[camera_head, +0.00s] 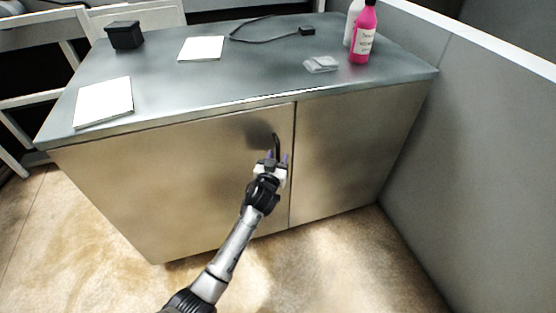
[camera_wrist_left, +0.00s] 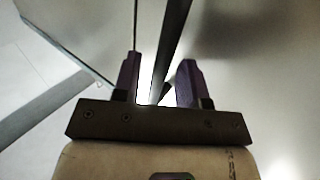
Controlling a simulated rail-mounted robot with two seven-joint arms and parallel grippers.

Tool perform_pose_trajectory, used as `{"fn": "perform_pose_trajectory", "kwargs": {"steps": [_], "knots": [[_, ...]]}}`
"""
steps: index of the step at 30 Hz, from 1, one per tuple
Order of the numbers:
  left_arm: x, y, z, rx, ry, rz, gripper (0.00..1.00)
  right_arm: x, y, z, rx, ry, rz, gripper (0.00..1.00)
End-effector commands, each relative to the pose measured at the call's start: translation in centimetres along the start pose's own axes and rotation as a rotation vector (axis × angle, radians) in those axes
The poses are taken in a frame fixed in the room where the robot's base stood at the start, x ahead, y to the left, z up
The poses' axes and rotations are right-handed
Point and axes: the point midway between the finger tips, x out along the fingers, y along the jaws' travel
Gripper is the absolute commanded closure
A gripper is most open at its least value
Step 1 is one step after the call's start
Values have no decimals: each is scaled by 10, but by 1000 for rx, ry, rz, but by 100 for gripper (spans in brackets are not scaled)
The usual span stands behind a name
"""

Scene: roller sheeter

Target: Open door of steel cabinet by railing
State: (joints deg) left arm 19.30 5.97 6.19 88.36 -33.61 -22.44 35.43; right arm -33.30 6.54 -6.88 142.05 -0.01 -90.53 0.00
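The steel cabinet (camera_head: 180,185) stands in front of me, with a wide left door and a narrower right door (camera_head: 345,155). Both doors look shut, with a seam between them. A black bar handle (camera_head: 276,143) is upright on the left door near the seam. My left gripper (camera_head: 276,158) is at the lower part of this handle. In the left wrist view, its two purple fingers (camera_wrist_left: 158,82) are spread, with the dark handle (camera_wrist_left: 171,42) running between them and gaps visible beside it. Contact with the handle cannot be told. My right gripper is not in view.
The dark cabinet top (camera_head: 250,75) holds white sheets (camera_head: 104,101), a black box (camera_head: 124,35), a cable, a small clear packet (camera_head: 321,64) and a pink bottle (camera_head: 363,35). A grey wall (camera_head: 470,140) stands close on the right. The floor in front (camera_head: 320,265) is clear.

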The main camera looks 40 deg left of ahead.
Motion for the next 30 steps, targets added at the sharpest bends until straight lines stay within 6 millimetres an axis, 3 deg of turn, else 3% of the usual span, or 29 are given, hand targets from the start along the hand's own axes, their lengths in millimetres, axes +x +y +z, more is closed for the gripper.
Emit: {"fn": "perform_pose_trajectory", "kwargs": {"steps": [15,27,30], "knots": [[10,0,0,0,-1,-1,62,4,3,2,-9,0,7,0],[10,0,0,0,-1,-1,100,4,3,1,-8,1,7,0],[10,0,0,0,-1,-1,100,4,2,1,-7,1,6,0]]}}
